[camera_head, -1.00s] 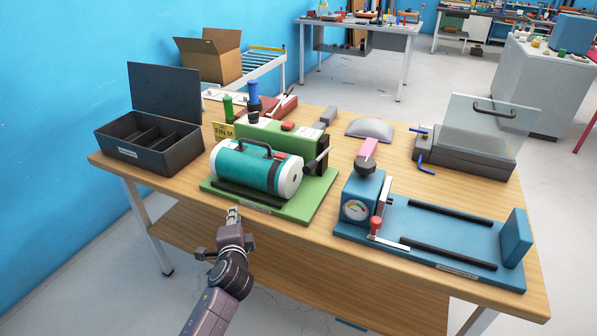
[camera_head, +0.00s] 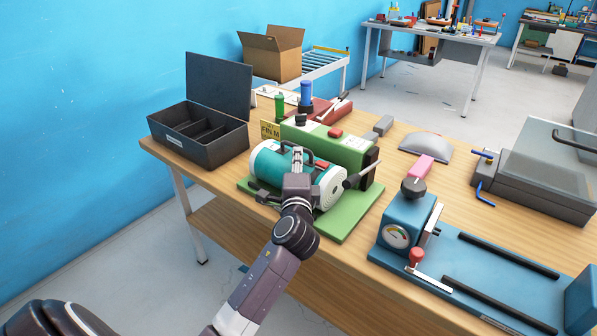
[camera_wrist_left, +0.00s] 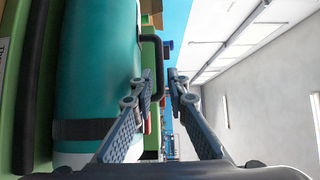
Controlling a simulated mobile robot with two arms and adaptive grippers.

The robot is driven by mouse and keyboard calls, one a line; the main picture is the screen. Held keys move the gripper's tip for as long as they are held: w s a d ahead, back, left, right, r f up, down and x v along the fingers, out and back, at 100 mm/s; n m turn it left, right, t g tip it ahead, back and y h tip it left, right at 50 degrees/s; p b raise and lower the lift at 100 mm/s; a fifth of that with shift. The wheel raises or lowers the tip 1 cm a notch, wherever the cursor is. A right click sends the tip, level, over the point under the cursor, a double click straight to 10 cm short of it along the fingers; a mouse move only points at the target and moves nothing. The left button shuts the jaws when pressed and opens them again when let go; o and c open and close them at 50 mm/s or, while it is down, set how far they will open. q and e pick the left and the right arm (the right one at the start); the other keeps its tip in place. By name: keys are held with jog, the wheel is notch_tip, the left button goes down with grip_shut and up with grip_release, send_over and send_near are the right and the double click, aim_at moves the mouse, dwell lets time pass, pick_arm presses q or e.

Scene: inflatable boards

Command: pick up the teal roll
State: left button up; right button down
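The teal roll (camera_head: 266,162) lies on the green stand (camera_head: 345,222) on the workbench, with white at its right end and a black carry handle on top. It fills the left of the left wrist view (camera_wrist_left: 100,70), where its handle (camera_wrist_left: 159,60) shows beyond the fingertips. My left gripper (camera_head: 297,158) is over the roll's front and hides part of its middle and handle. In the left wrist view its two fingers (camera_wrist_left: 162,78) are apart, with the handle seen in line with the gap; contact cannot be told. My right gripper is not in view.
A black open-lidded box (camera_head: 205,148) stands left of the roll. A blue device with a gauge (camera_head: 408,220) stands to the right. Green and blue bottles (camera_head: 306,92) and a red tool (camera_head: 330,108) are behind. A grey lidded unit (camera_head: 535,185) is at far right.

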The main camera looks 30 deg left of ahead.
aim_at(296, 145)
pick_arm(q)
jog(key=shift+p+x, duration=0.45)
jog(key=shift+x, duration=2.7)
jog(key=shift+a, duration=0.1)
jog(key=shift+c, duration=0.4)
grip_shut()
jog(key=shift+r, duration=0.1)
